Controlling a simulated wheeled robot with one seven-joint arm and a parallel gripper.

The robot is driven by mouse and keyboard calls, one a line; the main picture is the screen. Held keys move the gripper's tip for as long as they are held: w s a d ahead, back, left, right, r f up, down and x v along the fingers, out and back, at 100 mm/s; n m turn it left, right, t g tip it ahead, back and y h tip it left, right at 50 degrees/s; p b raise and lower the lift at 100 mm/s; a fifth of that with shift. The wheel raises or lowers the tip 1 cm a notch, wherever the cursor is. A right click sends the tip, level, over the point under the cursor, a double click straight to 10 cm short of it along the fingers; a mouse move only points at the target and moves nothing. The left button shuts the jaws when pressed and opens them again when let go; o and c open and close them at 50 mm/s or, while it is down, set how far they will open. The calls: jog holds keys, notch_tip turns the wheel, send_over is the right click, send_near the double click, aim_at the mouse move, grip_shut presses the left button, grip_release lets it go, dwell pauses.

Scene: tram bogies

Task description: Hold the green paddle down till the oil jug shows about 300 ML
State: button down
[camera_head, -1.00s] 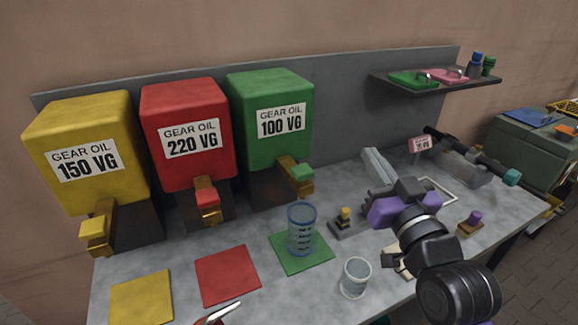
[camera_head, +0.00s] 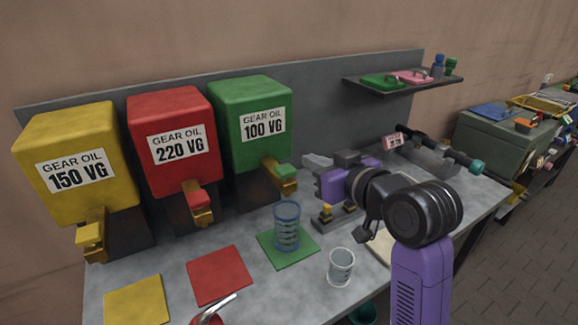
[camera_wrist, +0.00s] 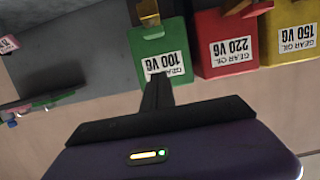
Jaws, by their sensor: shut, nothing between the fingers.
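The green gear oil tank (camera_head: 250,128), marked 100 VG, stands against the back panel. Its green paddle (camera_head: 285,171) sits on a brass tap at the lower right. The oil jug (camera_head: 287,226), clear with a blue rim and dark marks, stands upright on the green mat (camera_head: 270,251), below and near the tap. I cannot read a level in it. My gripper (camera_head: 312,160) is to the right of the paddle, apart from it, pointing left. In the wrist view my gripper (camera_wrist: 157,85) is shut and empty, with the green tank (camera_wrist: 163,50) beyond it, upside down.
Red (camera_head: 170,135) and yellow (camera_head: 75,150) tanks stand to the left. A second clear cup (camera_head: 341,266) stands right of the jug. A small block with yellow-topped pegs (camera_head: 340,217) is below my wrist. A shelf (camera_head: 402,87) hangs at the right.

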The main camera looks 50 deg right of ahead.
jog(key=b, duration=0.2)
send_over(290, 173)
notch_tip(290, 173, down, 2)
jog(key=shift+s+f, duration=0.1)
jog(key=shift+f, duration=0.05)
notch_tip(290, 173, down, 2)
jog(key=shift+f, duration=1.1)
